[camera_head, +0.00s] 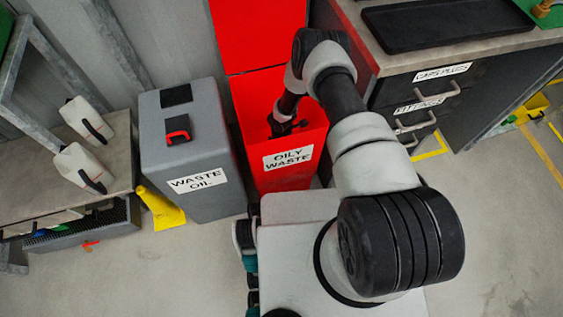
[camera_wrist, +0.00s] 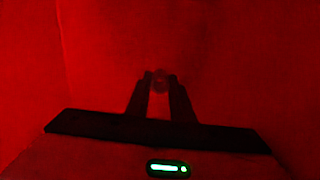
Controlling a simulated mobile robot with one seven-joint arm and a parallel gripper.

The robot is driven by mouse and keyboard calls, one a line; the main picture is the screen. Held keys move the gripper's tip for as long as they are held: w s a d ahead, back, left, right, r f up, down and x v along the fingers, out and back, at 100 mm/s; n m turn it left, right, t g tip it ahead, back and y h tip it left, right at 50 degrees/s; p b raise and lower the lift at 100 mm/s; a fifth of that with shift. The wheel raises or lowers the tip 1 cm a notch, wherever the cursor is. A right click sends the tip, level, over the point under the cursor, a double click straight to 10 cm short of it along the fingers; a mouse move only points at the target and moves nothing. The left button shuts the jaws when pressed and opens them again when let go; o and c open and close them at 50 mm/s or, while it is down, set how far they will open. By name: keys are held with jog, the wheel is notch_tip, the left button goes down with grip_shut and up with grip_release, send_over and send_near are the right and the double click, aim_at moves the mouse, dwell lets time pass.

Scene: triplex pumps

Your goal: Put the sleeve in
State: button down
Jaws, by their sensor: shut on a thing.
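My gripper (camera_wrist: 160,82) is down inside the red oily waste bin (camera_head: 252,112), among its red walls. In the wrist view its two fingers are close together on a small roundish piece (camera_wrist: 160,80) at their tips. It may be the sleeve, but the picture is too dark to be sure. In the head view my wrist reaches through the open top of the bin, and the fingertips and held piece cannot be made out. The bin's red lid (camera_head: 255,32) stands raised behind.
A grey waste oil bin (camera_head: 190,150) with a closed lid stands left of the red bin. A yellow wedge-shaped thing (camera_head: 160,207) is beside it. Right is a bench with labelled drawers (camera_head: 418,95) and a black tray (camera_head: 445,22). White jugs (camera_head: 82,168) stand at far left.

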notch_tip(320, 180, down, 5)
jog(key=shift+r+b, duration=0.2)
jog(key=shift+b, duration=0.55)
jog(key=c, duration=1.6)
grip_release()
jog(key=shift+o, duration=0.2)
jog(key=shift+r, duration=0.1)
